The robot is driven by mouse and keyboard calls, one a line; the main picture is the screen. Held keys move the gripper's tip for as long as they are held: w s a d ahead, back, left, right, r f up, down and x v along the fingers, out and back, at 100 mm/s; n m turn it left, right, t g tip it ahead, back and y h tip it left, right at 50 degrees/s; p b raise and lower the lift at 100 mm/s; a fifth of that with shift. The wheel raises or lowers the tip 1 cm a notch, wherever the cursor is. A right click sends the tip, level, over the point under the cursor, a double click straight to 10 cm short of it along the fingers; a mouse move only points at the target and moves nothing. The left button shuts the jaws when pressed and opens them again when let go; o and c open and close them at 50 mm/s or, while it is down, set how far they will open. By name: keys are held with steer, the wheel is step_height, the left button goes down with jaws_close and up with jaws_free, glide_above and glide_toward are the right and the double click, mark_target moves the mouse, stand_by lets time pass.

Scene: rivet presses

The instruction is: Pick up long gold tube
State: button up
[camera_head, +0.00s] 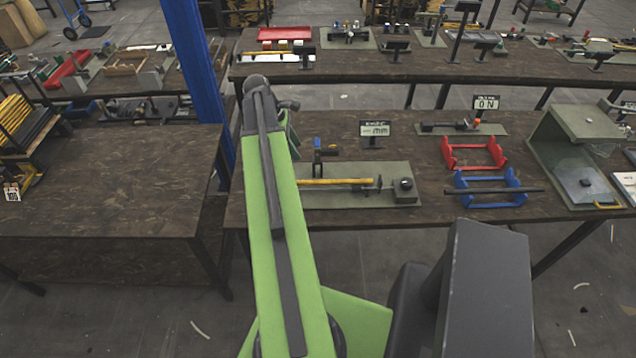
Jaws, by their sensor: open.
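A long gold tube (337,182) lies level, left to right, in a fixture on a grey-green plate (400,166) on the near workbench. Its left end reaches toward my green arm, which may cover part of it. Its right end meets a dark holder near a dark block with a rounded top (404,188). A blue upright clamp (317,155) stands just behind the tube's left part. My arm's upper joint is above and left of the tube. My gripper and its jaws are hidden behind the arm.
Right of the plate stand a red rack (474,153) and a blue rack (488,189) with a dark rod across it. A grey-green press frame (572,150) stands farther right. A blue post (197,70) rises left of my arm. The left bench (110,180) has a clear top.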

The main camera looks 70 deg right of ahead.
steer(key=b, duration=1.2)
glide_above(317, 181)
steer(key=w, duration=0.2)
steer(key=f, duration=1.1)
steer(key=shift+a+f, duration=0.3)
steer(key=shift+a, duration=0.1)
steer(key=shift+s+r, duration=0.1)
steer(key=b+x, duration=0.4)
steer(key=x, duration=0.1)
steer(key=shift+f+b, duration=0.2)
steer(key=shift+b, duration=0.1)
steer(key=shift+d+r, duration=0.1)
steer(key=shift+r, duration=0.05)
jaws_close()
